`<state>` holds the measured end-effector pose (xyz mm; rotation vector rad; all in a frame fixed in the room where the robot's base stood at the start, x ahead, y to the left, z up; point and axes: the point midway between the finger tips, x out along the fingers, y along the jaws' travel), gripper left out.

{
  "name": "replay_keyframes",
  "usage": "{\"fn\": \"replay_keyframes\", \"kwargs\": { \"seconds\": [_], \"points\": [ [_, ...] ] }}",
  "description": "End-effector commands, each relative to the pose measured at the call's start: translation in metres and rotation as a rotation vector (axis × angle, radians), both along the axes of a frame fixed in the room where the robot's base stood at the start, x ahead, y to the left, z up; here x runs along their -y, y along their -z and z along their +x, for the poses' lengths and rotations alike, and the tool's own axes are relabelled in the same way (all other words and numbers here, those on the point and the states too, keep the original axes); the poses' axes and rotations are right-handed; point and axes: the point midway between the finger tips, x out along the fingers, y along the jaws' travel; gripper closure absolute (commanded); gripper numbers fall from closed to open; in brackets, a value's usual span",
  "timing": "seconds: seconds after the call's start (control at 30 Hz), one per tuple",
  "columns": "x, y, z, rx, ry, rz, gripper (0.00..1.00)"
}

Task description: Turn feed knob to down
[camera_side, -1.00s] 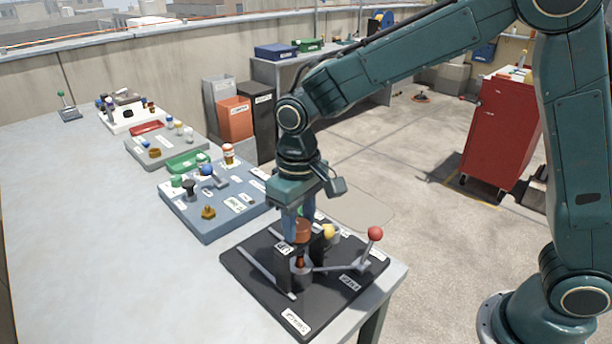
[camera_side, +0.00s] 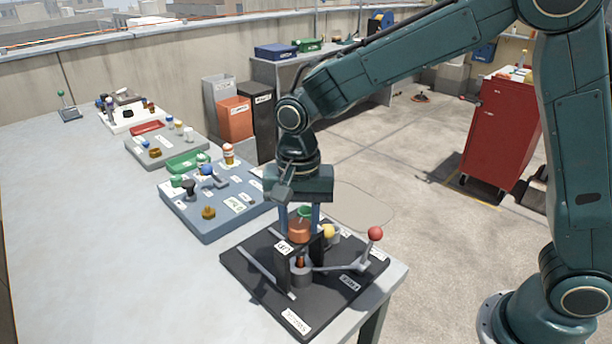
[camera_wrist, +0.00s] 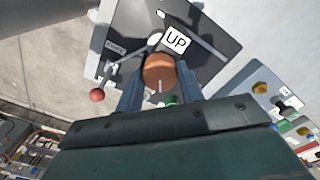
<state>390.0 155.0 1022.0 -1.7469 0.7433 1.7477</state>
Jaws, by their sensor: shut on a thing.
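An orange-brown round knob (camera_side: 298,232) sits on top of a dark upright block on a black board (camera_side: 262,280). My gripper (camera_side: 299,224) points straight down and is shut on this knob, with one finger on each side. In the wrist view the knob (camera_wrist: 159,70) is between the fingers, and a thin pale line shows on its face. I cannot read a label for down.
A lever with a red ball (camera_side: 375,234) and a yellow knob (camera_side: 328,231) are close to the right of my gripper. A blue-grey board (camera_side: 205,228) with several controls lies to the left. The table's near left is clear.

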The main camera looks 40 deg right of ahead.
Motion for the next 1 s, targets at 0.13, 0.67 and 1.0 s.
{"fn": "replay_keyframes", "kwargs": {
  "seconds": [0.13, 0.67, 1.0],
  "points": [
    [0.0002, -0.0010, 0.0010, 0.004, 0.139, 0.001, 0.85],
    [0.0006, -0.0011, 0.0007, 0.004, 0.530, 0.001, 0.85],
    [0.0007, -0.0011, 0.0006, 0.003, 0.590, 0.000, 0.85]
  ]
}}
